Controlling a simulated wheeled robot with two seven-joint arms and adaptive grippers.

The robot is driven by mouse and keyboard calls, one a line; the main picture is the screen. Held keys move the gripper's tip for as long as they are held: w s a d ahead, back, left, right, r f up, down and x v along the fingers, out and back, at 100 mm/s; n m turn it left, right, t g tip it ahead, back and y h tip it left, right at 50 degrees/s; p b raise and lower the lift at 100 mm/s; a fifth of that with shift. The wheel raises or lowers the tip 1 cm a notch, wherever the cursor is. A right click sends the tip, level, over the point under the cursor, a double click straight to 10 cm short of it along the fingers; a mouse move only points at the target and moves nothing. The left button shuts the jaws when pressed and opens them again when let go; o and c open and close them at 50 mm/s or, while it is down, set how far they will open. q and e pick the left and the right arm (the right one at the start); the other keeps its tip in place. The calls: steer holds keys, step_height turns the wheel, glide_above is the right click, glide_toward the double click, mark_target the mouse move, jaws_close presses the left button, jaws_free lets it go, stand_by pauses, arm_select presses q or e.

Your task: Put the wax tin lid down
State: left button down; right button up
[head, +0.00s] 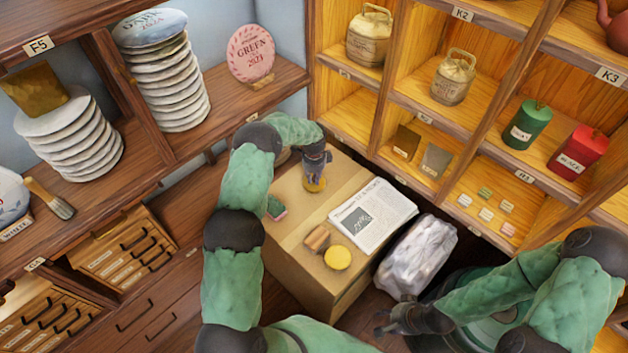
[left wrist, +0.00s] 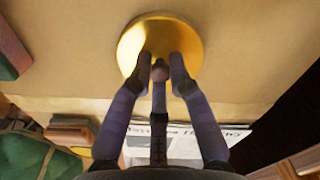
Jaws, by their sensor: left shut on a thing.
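The wax tin lid (left wrist: 132,38) is a shiny golden disc with a small knob in the left wrist view. My left gripper (left wrist: 161,72) is shut on the knob from above. In the head view, the left gripper (head: 316,166) points down with the lid (head: 314,185) under it, over the back part of the tan box top (head: 290,205). I cannot tell whether the lid touches that surface. A round yellow thing (head: 337,258), perhaps the open wax tin, is at the front of the box top. My right gripper (head: 384,326) is low at the right; its fingers are too small to read.
A newspaper (head: 372,215) covers the right of the box top. A green and pink block (head: 276,208) lies at the left. A crumpled pale bag (head: 418,257) stands right of the box. Shelves surround it.

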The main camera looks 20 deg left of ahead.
mark_target(314, 178)
arm_select(q)
steer(key=shift+f, duration=0.4)
steer(key=shift+f, duration=0.15)
steer(key=c, duration=1.2)
jaws_free()
steer(key=shift+o, duration=0.2)
steer(key=shift+r, duration=0.3)
step_height(314, 178, up, 12)
steer(key=p, duration=0.3)
steer(key=shift+f, duration=0.15)
